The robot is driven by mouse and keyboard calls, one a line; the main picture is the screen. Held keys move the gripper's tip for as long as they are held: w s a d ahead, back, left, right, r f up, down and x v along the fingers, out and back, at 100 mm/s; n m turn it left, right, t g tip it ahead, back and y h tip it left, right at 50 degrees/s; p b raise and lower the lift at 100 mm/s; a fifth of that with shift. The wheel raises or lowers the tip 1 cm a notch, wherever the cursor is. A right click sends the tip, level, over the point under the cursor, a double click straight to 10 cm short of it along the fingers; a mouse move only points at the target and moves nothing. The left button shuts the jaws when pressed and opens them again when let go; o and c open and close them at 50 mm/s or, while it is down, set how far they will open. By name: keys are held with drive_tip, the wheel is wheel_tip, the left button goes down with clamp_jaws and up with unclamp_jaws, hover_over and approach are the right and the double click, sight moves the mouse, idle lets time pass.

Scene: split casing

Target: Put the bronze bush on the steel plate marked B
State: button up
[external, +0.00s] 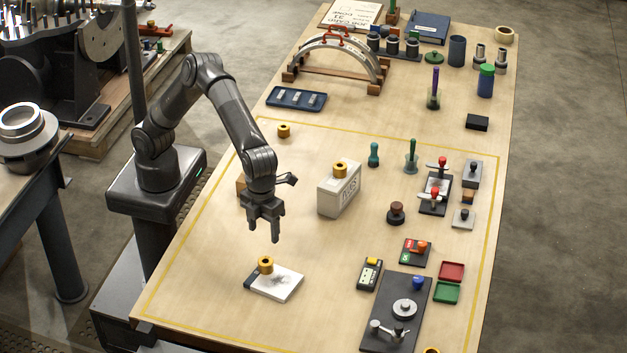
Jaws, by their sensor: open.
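My gripper (264,235) is open and empty, pointing down above the table. A bronze-coloured bush (265,264) appears just below it in the picture, resting on a flat pale block or pad (286,287) with a dark left edge. Similar bushes show on a pale lettered box (338,196), the upper bush (340,170), and on the table farther back, the rear bush (283,130). Another bush (432,350) is cut off at the bottom edge. I cannot read a letter B on any plate, so I cannot tell which is the steel plate.
To the right are a dark fixture plate (385,335), a small keypad-like device (370,274), red (452,271) and green (447,293) trays, and toggle clamps (436,190).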

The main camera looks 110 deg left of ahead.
drive_tip(key=s+a+r+n+t, duration=0.1)
drive_tip(key=s+a+r+n, duration=0.2)
drive_tip(key=a, duration=0.5)
drive_tip(key=s+a+r+n+t, duration=0.1)
drive_tip(key=s+a+r+n, duration=0.25)
drive_tip(key=a, duration=0.35)
drive_tip(key=s+a+r+n+t, duration=0.1)
drive_tip(key=s+a+r+n, duration=0.25)
drive_tip(key=a, duration=0.45)
drive_tip(key=s+a+f+n+t, duration=0.1)
drive_tip(key=s+a+f+n, duration=0.1)
drive_tip(key=s+a+n, duration=0.4)
drive_tip(key=s+a+f+n+t, duration=0.1)
drive_tip(key=s+a+f+n, duration=0.2)
drive_tip(key=s+a+n, duration=0.3)
drive_tip(key=s+a, duration=0.4)
drive_tip(key=s, duration=0.1)
drive_tip(key=shift+s+a+f+t, duration=0.25)
drive_tip(key=shift+a+f+t, duration=0.05)
drive_tip(key=shift+f, duration=0.05)
